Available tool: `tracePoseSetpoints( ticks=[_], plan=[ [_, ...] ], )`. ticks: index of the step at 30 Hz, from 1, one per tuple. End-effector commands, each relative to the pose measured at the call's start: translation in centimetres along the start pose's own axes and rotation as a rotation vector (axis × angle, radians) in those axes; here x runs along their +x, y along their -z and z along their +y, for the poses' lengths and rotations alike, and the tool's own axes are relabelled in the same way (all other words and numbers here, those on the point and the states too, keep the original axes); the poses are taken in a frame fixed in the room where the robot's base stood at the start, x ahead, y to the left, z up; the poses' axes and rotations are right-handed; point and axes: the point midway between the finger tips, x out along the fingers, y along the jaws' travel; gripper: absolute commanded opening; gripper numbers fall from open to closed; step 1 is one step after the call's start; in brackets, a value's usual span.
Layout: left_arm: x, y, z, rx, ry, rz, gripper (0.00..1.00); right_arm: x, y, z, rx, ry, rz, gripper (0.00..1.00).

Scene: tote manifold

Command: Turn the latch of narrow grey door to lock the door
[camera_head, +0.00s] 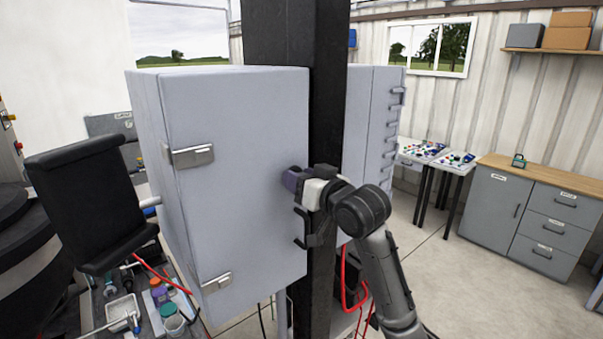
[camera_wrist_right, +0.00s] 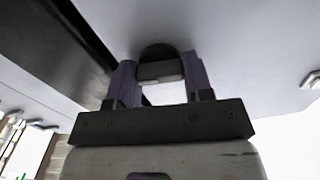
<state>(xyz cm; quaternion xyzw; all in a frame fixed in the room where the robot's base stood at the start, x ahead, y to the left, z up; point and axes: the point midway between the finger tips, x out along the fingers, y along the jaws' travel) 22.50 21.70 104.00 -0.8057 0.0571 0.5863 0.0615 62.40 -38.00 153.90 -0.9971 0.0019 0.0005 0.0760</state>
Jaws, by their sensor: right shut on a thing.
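The narrow grey door (camera_head: 240,180) faces me in the head view and looks closed, flat against its cabinet, with silver hinges on its left edge. My right gripper (camera_head: 293,178) reaches in from the right to the door's right edge, beside the black column. In the right wrist view, its two purple fingers (camera_wrist_right: 158,80) stand on either side of a small dark, rounded latch (camera_wrist_right: 158,56) on the door face, shut on it. In the head view the gripper hides the latch. My left gripper is not in view.
A black column (camera_head: 296,40) stands directly right of the door. A black chair-like object (camera_head: 85,200) and a cluttered bench stand at left. Grey drawers (camera_head: 550,215) and small tables with coloured parts stand at the back right. Red cables hang below the gripper.

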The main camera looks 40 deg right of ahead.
Motion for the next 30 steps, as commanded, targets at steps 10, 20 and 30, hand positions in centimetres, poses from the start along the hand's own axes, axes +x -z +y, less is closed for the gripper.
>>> tracePoseSetpoints(
  ticks=[10,20,30],
  plan=[
    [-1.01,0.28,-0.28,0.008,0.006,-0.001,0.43,-0.04,0.18,0.04,-0.139,-0.002,0.002,0.23],
    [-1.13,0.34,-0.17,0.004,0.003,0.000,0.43,-0.04,0.10,-0.01,-0.170,0.000,0.003,0.23],
    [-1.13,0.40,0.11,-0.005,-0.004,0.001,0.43,-0.04,0.11,-0.02,-0.170,0.000,0.003,0.53]
  ],
)
